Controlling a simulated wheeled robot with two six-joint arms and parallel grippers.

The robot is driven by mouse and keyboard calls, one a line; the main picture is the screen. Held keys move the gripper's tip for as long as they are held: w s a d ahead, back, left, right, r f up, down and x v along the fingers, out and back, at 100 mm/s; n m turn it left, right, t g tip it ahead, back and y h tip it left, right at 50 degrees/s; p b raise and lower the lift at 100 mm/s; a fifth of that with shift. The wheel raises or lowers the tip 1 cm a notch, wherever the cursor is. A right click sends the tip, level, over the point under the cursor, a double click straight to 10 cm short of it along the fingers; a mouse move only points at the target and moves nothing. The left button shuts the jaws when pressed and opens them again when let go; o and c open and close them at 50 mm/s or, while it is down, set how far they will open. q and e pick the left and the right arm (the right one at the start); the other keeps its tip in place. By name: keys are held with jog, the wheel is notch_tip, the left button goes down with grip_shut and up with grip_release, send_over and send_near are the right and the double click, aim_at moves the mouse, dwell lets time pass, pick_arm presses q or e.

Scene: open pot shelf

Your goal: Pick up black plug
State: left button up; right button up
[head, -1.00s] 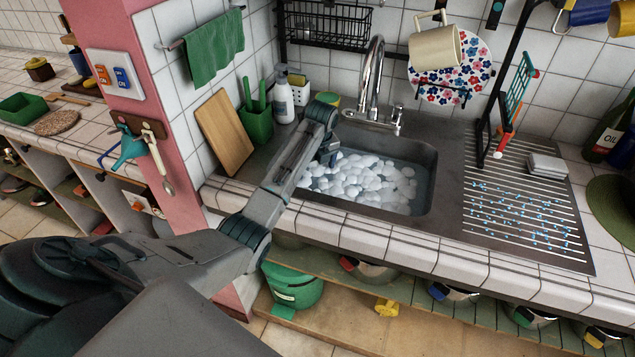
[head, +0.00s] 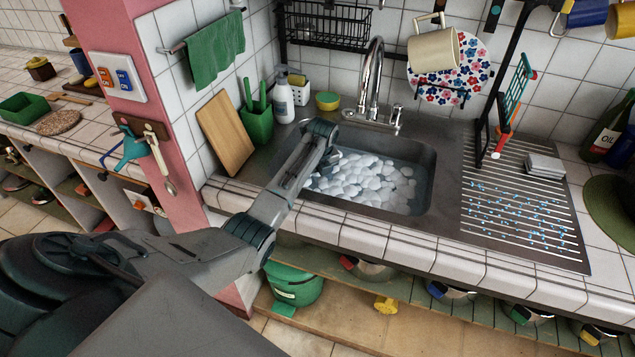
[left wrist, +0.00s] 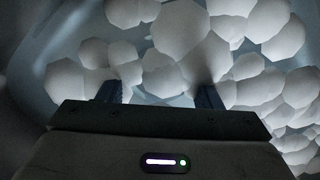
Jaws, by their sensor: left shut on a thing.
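The sink (head: 427,185) holds water and a heap of white foam (head: 360,182). My left gripper (head: 330,160) is down at the left part of the sink, at the edge of the foam. In the left wrist view the two dark fingers (left wrist: 158,95) stand apart, and their tips go in among white foam lumps (left wrist: 180,30). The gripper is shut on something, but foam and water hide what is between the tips. No black plug shows in either view. My right gripper is not in view.
The faucet (head: 374,80) rises behind the sink. A green holder (head: 257,124), a soap bottle (head: 283,97) and a yellow-green tub (head: 328,101) stand to the left and behind.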

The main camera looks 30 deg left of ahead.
aim_at(318, 175)
pick_arm(q)
notch_tip(318, 175, up, 9)
jog(key=shift+w+r+b, duration=0.1)
jog(key=shift+b, duration=0.8)
jog(key=shift+r, duration=0.4)
